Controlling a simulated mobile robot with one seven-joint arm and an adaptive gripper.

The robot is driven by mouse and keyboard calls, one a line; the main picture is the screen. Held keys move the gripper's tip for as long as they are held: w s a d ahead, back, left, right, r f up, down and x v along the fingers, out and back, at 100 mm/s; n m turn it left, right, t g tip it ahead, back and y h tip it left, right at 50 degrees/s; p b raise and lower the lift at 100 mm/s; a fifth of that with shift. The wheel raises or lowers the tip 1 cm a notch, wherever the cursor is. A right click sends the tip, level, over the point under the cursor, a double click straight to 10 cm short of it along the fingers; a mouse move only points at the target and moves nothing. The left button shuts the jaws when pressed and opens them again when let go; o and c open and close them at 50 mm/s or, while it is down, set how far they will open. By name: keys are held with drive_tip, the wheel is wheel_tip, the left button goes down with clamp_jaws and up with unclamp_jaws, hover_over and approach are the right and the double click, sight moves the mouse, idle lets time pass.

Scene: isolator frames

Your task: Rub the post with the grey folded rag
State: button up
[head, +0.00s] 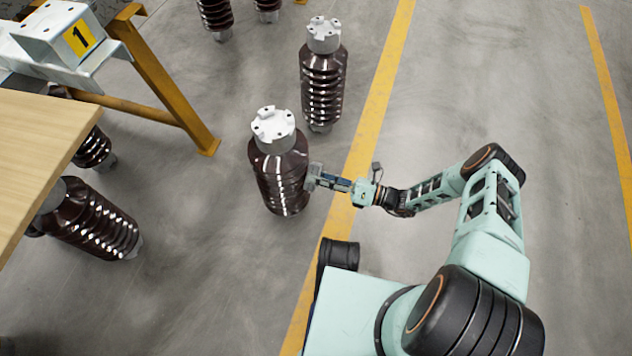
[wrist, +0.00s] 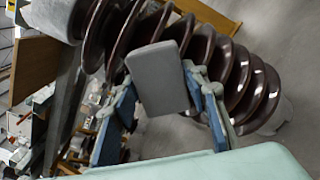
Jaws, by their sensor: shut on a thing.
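The grey folded rag (wrist: 160,78) is held between the two fingers of my gripper (wrist: 165,110) in the wrist view. In the head view the rag (head: 314,172) shows small at the tip of my gripper (head: 322,180). The post is a dark brown ribbed insulator (head: 281,178) with a white metal cap, standing upright on the floor. The rag is at the right side of the post, at about mid height. In the wrist view the post's ribs (wrist: 240,75) lie right behind the rag. Whether the rag touches the ribs I cannot tell for certain.
Another ribbed insulator (head: 323,85) stands behind the post. A wooden tabletop (head: 40,140) and an orange-legged frame (head: 165,85) marked 1 are at the left, with a tilted insulator (head: 95,222) below. Yellow floor lines (head: 385,70) run past. The floor at right is clear.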

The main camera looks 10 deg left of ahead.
sight(314, 188)
drive_tip(key=shift+w, duration=1.9)
drive_tip(key=shift+w+d, duration=0.1)
drive_tip(key=shift+s+p, duration=0.6)
drive_tip(key=shift+s, duration=1.25)
drive_tip(key=shift+s+a+p, duration=0.2)
drive_tip(key=shift+s+a, duration=0.05)
drive_tip(key=shift+s, duration=0.75)
drive_tip(key=shift+s+a+p, duration=0.2)
drive_tip(key=shift+s+a, duration=0.05)
drive_tip(key=shift+s, duration=0.75)
drive_tip(key=shift+d+f+b, duration=0.1)
drive_tip(key=shift+d+b, duration=0.7)
drive_tip(key=shift+d, duration=1.65)
drive_tip(key=shift+s+d, duration=0.15)
drive_tip(key=shift+d, duration=0.45)
drive_tip(key=shift+d, duration=0.15)
